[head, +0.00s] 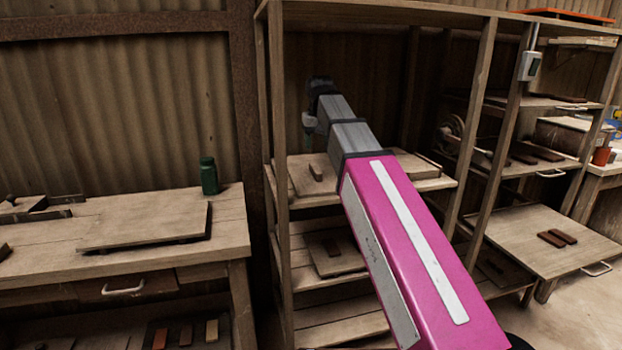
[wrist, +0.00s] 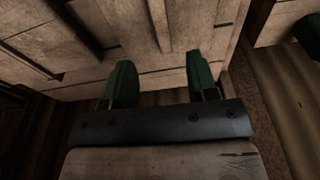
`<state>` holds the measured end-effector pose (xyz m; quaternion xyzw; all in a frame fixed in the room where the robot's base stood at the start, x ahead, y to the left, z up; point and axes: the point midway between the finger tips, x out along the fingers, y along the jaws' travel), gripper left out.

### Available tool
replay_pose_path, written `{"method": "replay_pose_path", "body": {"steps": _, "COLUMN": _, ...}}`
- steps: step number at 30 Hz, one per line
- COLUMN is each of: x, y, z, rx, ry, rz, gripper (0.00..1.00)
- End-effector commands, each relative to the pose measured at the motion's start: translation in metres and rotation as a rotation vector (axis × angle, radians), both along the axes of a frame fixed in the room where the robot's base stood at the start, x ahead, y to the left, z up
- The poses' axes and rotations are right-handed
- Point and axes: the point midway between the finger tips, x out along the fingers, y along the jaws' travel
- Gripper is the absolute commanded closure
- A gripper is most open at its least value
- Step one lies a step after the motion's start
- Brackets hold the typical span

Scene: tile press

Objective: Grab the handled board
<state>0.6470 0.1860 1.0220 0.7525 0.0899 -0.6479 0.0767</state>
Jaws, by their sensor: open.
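A flat wooden board (head: 300,181) with a small block handle (head: 316,172) lies on the upper shelf of the open rack in the head view. A similar board (head: 350,262) with a dark handle (head: 331,246) lies on the shelf below. I cannot tell which one the task means. My gripper (head: 311,140) is above the upper shelf, toward its back left, apart from the board and its handle. In the wrist view, the green fingers (wrist: 158,68) are spread with nothing visibly held between them. Planked wood (wrist: 185,22) shows beyond the fingertips; no handle is clear there.
Rack posts (head: 280,200) stand close left of my arm. A bench (head: 225,236) at left carries another board (head: 150,226) and a green bottle (head: 209,176). A board with two dark strips (head: 545,240) sits at right. Corrugated wall (wrist: 285,110) is near in the wrist view.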

Motion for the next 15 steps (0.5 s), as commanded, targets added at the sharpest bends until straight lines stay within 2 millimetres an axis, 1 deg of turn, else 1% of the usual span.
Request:
{"method": "replay_pose_path", "body": {"steps": 9, "x": 0.005, "y": 0.001, "z": -0.041, "rx": -0.001, "ry": 0.001, "rz": 0.001, "gripper": 0.47}}
{"method": "replay_pose_path", "body": {"steps": 12, "x": 0.006, "y": 0.001, "z": -0.049, "rx": -0.001, "ry": 0.001, "rz": 0.002, "gripper": 0.47}}
{"method": "replay_pose_path", "body": {"steps": 15, "x": 0.008, "y": 0.001, "z": -0.054, "rx": -0.001, "ry": 0.0, "rz": 0.002, "gripper": 0.47}}
